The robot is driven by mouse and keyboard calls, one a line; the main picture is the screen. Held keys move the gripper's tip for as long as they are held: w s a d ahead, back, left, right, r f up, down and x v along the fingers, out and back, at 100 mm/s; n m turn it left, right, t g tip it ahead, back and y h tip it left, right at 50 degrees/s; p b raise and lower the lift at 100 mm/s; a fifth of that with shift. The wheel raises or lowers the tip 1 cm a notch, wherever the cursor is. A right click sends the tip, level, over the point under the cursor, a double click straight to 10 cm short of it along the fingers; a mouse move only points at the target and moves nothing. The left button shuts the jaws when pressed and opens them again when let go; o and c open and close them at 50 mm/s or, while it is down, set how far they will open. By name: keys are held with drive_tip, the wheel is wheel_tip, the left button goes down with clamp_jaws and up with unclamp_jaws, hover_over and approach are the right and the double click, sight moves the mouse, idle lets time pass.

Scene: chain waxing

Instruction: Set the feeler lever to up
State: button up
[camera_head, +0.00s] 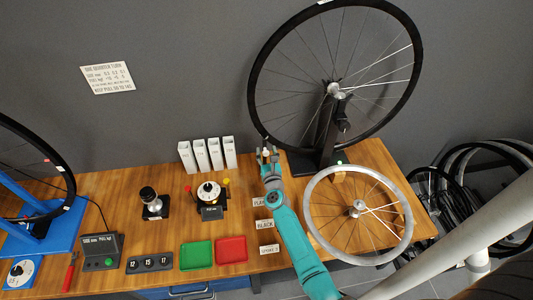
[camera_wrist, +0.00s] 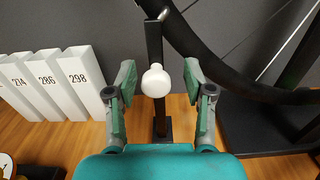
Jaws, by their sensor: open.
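A round white knob (camera_wrist: 156,80) sits in front of an upright black post (camera_wrist: 154,45) on a small dark foot; it appears to be the feeler lever's knob. Any lever arm behind it is hidden, so I cannot tell its setting. My gripper (camera_wrist: 158,88) is open, with one finger on each side of the knob and a visible gap to both. In the head view my gripper (camera_head: 268,154) is over the back of the bench, left of the big wheel's stand, and the knob shows small between the fingers.
The black-rimmed wheel (camera_head: 254,88) and its dark stand (camera_head: 318,160) are close on the right. White numbered blocks (camera_wrist: 84,80) stand to the left. A bare silver-rimmed wheel (camera_head: 311,215) lies right of my arm. Green (camera_head: 196,255) and red (camera_head: 231,250) trays are at the front.

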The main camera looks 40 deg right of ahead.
drive_tip(key=v, duration=1.2)
idle(0.5)
drive_tip(key=s+a+r+n+t+y, duration=0.1)
drive_tip(key=s+a+n+y, duration=0.2)
drive_tip(key=s+a+n, duration=0.65)
drive_tip(key=s+a+r+n+y, duration=0.1)
drive_tip(key=s+a+n+y, duration=0.1)
drive_tip(key=s+a+n, duration=0.8)
drive_tip(key=s+a+r+n+y, duration=0.2)
drive_tip(key=s+r+n, duration=0.4)
drive_tip(key=s+n, duration=0.3)
drive_tip(key=s+a+r+n+g+y, duration=0.1)
drive_tip(key=s+r+n, duration=0.5)
drive_tip(key=n, duration=0.8)
drive_tip(key=s+a+y, duration=0.1)
drive_tip(key=s+y, duration=0.1)
drive_tip(key=s, duration=0.1)
drive_tip(key=shift+s+a+r, duration=0.15)
drive_tip(key=shift+s+r, duration=0.05)
drive_tip(key=shift+s, duration=0.15)
